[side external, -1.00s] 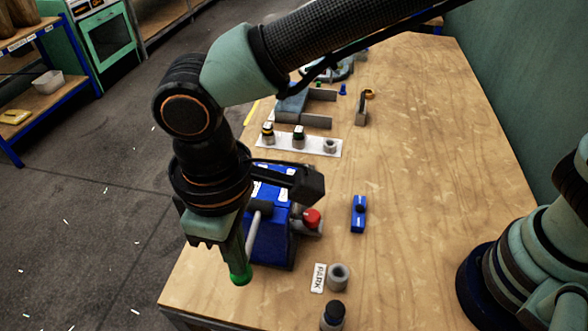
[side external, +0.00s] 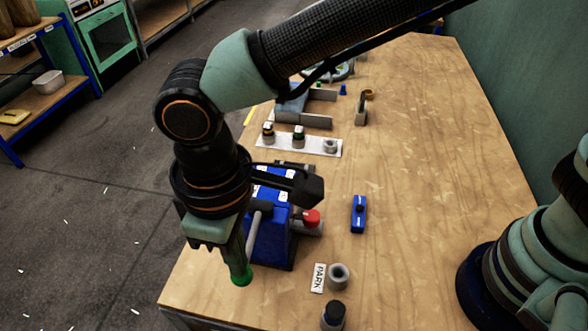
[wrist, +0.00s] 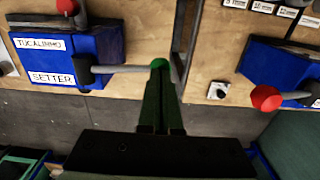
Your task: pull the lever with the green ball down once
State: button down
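The blue press (side external: 271,244) stands near the table's front left edge; the wrist view shows its label, SETTER (wrist: 52,78). A grey lever shaft (wrist: 118,69) runs from a black hub on the press to a green ball (side external: 241,279). In the side view the lever slopes down, with the ball low beside the press. The green ball (wrist: 158,63) is also at my fingertips in the wrist view. My gripper (side external: 238,266) points down with its fingers close together at the ball. The fingers overlap it, so I cannot tell whether they grip it or press against it.
A red ball (side external: 311,217) on a grey lever sits beside the press.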

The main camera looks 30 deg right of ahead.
notch_tip(320, 180, up, 12)
jog(key=shift+f, duration=0.15)
dwell(1.3)
jog(key=w+d+r+m+t+y, duration=0.15)
jog(key=w+d, duration=0.25)
jog(key=d, duration=0.5)
jog(key=w+d+r+m+t, duration=0.1)
jog(key=w+d+m, duration=0.25)
jog(key=d, duration=0.55)
jog(key=s+d+f+m+t, duration=0.1)
jog(key=d+f+m, duration=0.1)
jog(key=d, duration=0.7)
jog(key=s+d+f+m+t+h, duration=0.1)
jog(key=d+f+m+t, duration=0.1)
jog(key=d, duration=0.8)
jog(key=shift+s+d+f, duration=0.15)
jog(key=shift+d+f, duration=0.15)
